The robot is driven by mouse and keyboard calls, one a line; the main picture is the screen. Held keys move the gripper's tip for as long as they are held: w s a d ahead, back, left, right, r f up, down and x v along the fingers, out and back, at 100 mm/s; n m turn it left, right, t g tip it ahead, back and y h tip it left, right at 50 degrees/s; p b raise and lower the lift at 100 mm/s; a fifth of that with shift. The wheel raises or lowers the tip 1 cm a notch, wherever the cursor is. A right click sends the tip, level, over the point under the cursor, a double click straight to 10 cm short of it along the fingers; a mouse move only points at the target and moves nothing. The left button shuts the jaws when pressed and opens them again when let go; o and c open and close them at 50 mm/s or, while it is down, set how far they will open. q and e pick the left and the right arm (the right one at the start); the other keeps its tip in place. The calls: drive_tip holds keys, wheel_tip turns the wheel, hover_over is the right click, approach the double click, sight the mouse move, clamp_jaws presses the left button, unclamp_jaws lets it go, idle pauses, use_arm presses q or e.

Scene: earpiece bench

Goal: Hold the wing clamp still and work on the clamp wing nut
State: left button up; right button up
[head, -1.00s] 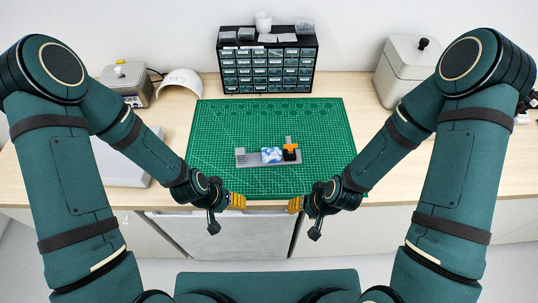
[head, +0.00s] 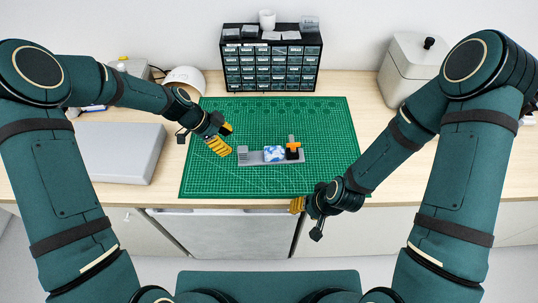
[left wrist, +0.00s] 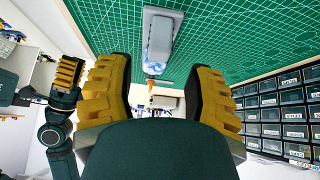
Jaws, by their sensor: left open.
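The wing clamp (head: 256,162) is a grey bar with a raised grey block at its left end, lying on the green mat. A blue-and-white piece (head: 274,154) sits at its middle, and the orange wing nut (head: 293,147) is on a dark block at its right end. My left gripper (head: 222,143) is open and empty, left of the clamp's block and apart from it. In the left wrist view the clamp (left wrist: 163,22) shows beyond the spread yellow fingers (left wrist: 158,70). My right gripper (head: 297,205) is at the mat's front edge; its opening is unclear.
The green cutting mat (head: 225,182) is otherwise clear. A drawer cabinet (head: 271,58) stands behind it. A grey flat box (head: 118,152) lies to the left, and a white curved object (head: 185,77) is behind my left arm. A lidded grey bin (head: 412,62) stands at the back right.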

sight(238, 149)
use_arm(q)
drive_tip(key=shift+b+x, duration=0.6)
drive_tip(key=shift+x, duration=3.4)
drive_tip(key=shift+s, duration=0.1)
clamp_jaws()
